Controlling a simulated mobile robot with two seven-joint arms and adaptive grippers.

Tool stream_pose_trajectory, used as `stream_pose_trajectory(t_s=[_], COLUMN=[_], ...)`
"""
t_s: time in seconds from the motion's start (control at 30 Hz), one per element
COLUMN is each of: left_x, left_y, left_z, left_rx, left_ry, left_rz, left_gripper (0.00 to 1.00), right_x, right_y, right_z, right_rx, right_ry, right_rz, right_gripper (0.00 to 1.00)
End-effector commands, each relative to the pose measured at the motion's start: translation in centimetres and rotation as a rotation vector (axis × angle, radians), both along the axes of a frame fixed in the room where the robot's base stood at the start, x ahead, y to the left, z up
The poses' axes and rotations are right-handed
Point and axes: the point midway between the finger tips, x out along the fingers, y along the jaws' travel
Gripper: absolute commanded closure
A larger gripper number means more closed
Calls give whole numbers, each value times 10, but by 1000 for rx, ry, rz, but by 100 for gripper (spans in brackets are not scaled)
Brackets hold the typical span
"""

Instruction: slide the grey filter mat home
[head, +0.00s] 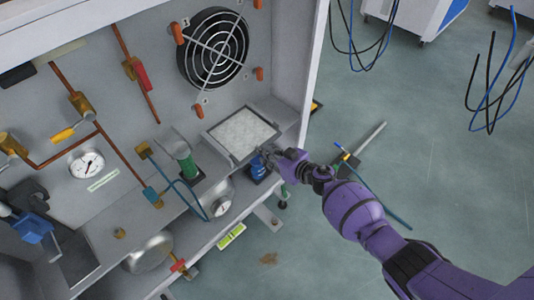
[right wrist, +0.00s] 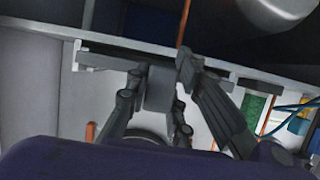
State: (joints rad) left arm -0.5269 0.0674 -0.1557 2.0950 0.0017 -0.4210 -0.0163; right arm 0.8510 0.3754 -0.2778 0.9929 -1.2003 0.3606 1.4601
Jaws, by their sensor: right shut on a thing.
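The grey filter mat (head: 240,133) is a pale, speckled square in a darker grey frame, sitting in the cabinet below the fan. Its near edge faces my right gripper (head: 270,154), which is shut at the frame's near right corner. In the right wrist view, my right gripper's fingers (right wrist: 165,85) close around a grey block-like tab (right wrist: 158,90) at the mat's front edge (right wrist: 112,62). The fingers partly hide this tab, and the mat's far end is hidden in that view. My left gripper is not in view.
A round fan (head: 213,48) is above the mat. A green-banded cylinder (head: 185,160) stands left of it, and a blue part (head: 259,168) lies just below. A pressure gauge (head: 87,165) and copper pipes are farther left. The cabinet's side wall (head: 311,75) rises at right; open floor lies beyond.

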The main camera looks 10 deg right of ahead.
Motion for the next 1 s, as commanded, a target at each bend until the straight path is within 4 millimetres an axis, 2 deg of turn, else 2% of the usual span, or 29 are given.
stream_pose_trajectory(t_s=[0.03, 0.73, 0.77, 0.9, 1.0], left_x=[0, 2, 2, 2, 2], left_y=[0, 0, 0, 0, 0], left_z=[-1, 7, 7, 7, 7], left_rx=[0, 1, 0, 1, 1], left_ry=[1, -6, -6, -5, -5], left_rz=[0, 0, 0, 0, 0], left_gripper=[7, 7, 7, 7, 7], right_x=[-9, -9, -9, -7, -5], right_y=[1, 0, 0, 0, 0], right_z=[-13, -14, -14, -11, -9], right_rx=[-6, -7, -8, -7, -6], right_ry=[22, 22, 21, 19, 15], right_rz=[3, 1, 0, 1, 0], right_gripper=[100, 100, 76, 58, 57])
